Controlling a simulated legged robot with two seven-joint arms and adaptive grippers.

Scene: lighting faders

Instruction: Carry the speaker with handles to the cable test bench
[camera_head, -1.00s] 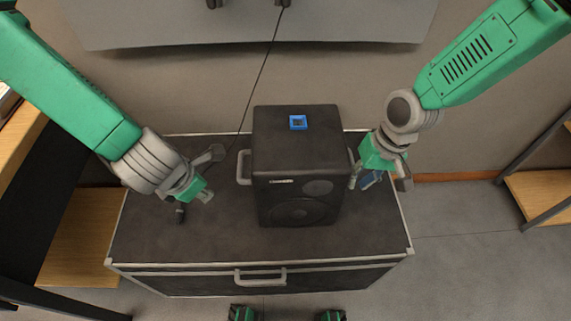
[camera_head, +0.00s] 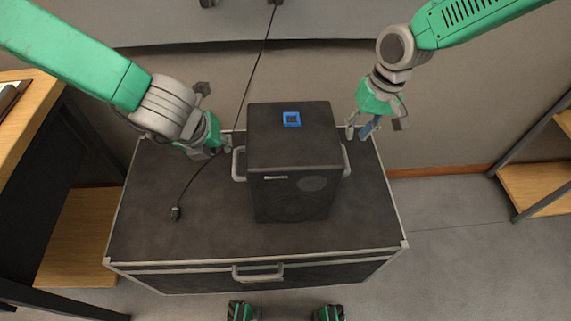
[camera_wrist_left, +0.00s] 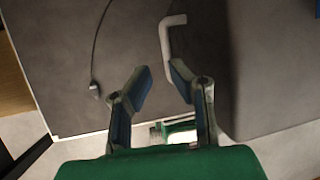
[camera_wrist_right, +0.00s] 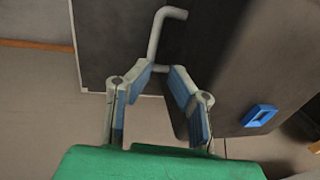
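The black speaker (camera_head: 290,150) stands upright on a dark flight case, with a blue square on its top. Its pale left handle (camera_head: 238,163) also shows in the left wrist view (camera_wrist_left: 166,40). Its right handle (camera_head: 346,160) also shows in the right wrist view (camera_wrist_right: 155,35). My left gripper (camera_head: 222,143) is open, close to the left handle, with the handle just beyond its fingertips (camera_wrist_left: 160,75). My right gripper (camera_head: 362,130) is open, behind and above the right handle, with the handle beyond its fingertips (camera_wrist_right: 160,75). I cannot tell which surface is the cable test bench.
The flight case (camera_head: 165,240) has bare top on its left, where a black cable's plug (camera_head: 176,213) lies. A grey surface (camera_head: 330,22) spans the back. Wooden shelving stands at the left (camera_head: 80,225) and right (camera_head: 545,185). Grey floor (camera_head: 450,230) is clear at the right.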

